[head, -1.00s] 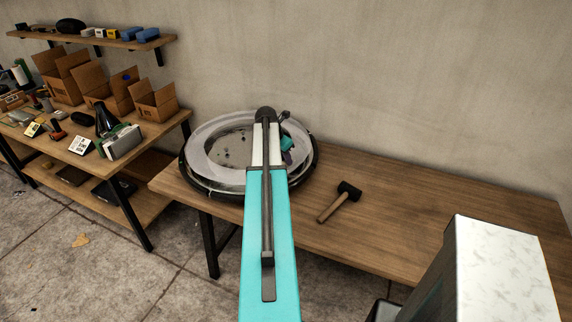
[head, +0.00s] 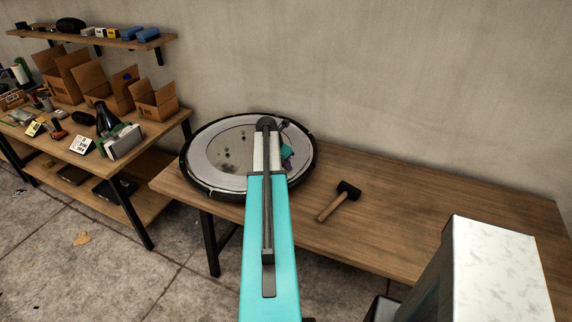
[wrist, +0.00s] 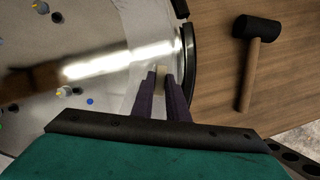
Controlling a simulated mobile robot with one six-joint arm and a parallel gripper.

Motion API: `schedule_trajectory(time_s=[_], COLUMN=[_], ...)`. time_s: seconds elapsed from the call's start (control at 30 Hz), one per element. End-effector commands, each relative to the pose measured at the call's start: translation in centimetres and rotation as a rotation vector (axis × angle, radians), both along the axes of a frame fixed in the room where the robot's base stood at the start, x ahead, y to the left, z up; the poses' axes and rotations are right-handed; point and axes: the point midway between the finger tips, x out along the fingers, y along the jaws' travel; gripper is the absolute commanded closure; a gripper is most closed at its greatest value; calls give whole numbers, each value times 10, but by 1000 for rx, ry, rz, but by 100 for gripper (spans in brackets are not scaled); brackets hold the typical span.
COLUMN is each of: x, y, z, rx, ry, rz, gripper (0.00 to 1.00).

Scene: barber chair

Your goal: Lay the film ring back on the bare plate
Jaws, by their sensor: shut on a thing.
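The film ring (head: 202,163) is a pale, thin band inside the black rim of the round plate (head: 232,142) on the wooden table. It looks flat and level with the plate; whether it touches all round I cannot tell. In the wrist view the film ring (wrist: 131,22) curves along the rim. My gripper (wrist: 161,76) has its purple fingers shut on a pale piece at the ring's edge, just inside the rim. In the head view my gripper (head: 288,162) is partly hidden behind my arm, at the plate's right side.
A mallet (head: 340,201) lies on the table (head: 430,220) right of the plate; it also shows in the wrist view (wrist: 253,60). Small bits lie on the plate. A shelf unit (head: 150,152) with boxes stands left.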

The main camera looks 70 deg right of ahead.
Motion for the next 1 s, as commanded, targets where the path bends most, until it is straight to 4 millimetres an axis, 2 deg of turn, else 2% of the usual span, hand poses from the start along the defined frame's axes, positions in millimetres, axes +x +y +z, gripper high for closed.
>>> schedule_trajectory(time_s=[0.17,0.2,0.3,0.77,1.0], x=[0,0,0,1,4], y=[0,0,0,1,9], z=[-2,-2,-2,2,20], rx=[0,0,0,0,-2], ry=[-1,0,0,0,-1], rz=[0,0,0,1,2], gripper=[100,81,68,68,68])
